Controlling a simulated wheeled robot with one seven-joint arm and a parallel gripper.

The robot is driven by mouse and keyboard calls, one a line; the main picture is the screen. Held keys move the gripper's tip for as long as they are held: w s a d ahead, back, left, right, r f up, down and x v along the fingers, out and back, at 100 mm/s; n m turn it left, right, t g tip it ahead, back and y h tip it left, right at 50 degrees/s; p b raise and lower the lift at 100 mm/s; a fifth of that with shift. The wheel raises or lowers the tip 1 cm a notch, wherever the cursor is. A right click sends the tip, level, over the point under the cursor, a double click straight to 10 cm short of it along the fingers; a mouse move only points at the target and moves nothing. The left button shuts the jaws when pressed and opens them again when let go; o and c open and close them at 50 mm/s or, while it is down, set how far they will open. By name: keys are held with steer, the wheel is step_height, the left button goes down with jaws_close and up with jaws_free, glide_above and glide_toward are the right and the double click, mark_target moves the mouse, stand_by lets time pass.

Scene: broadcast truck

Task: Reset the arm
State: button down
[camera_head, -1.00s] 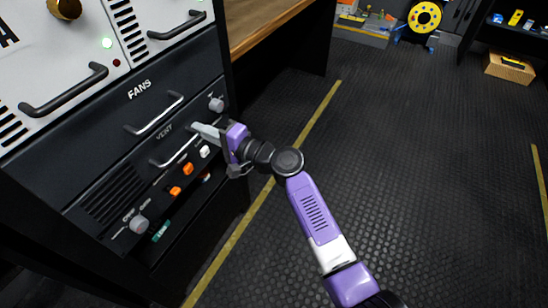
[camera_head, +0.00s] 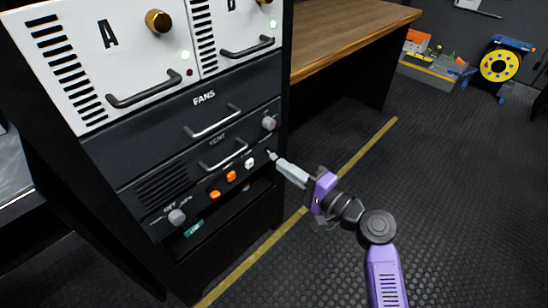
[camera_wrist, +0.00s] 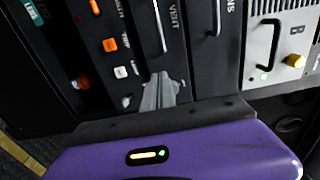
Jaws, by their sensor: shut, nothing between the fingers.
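My gripper (camera_head: 273,156) is shut and empty. Its grey fingers point at the right end of the VENT panel (camera_head: 153,188), close to a small toggle there; I cannot tell whether they touch it. The panel carries a white switch (camera_head: 249,163), two orange switches (camera_head: 231,176), and a grey knob (camera_head: 177,217) at its lower left. In the wrist view the closed fingers (camera_wrist: 160,88) lie in front of the panel, near the white switch (camera_wrist: 120,72). My purple arm reaches in from the lower right in the head view.
Above are the FANS drawer (camera_head: 203,110) with its handle and the white units A (camera_head: 108,34) and B. A wooden bench (camera_head: 352,35) stands right of the rack. A yellow cable reel (camera_head: 499,66) is at the back. The dark floor (camera_head: 450,160) at right is clear.

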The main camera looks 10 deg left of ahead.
steer(key=d+t+h, duration=0.4)
steer(key=d+h, duration=0.1)
steer(key=d, duration=0.3)
steer(key=s+d+f+n+t+h, duration=0.1)
steer(key=s+d+f+h, duration=0.15)
steer(key=s+d, duration=0.3)
steer(key=s+d+f+t+h, duration=0.1)
steer(key=s+d+f+h, duration=0.1)
steer(key=s+d+h, duration=0.35)
steer(key=s+d+r+n+g+h, duration=0.1)
steer(key=s+d+r+n, duration=0.15)
steer(key=s, duration=1.45)
steer(key=s+d+r+n+g, duration=0.15)
steer(key=s+n, duration=0.25)
steer(key=s, duration=1.3)
step_height(320, 180, up, 17)
steer(key=p, duration=1.6)
steer(key=shift+a+f, duration=0.2)
steer(key=shift+a, duration=0.15)
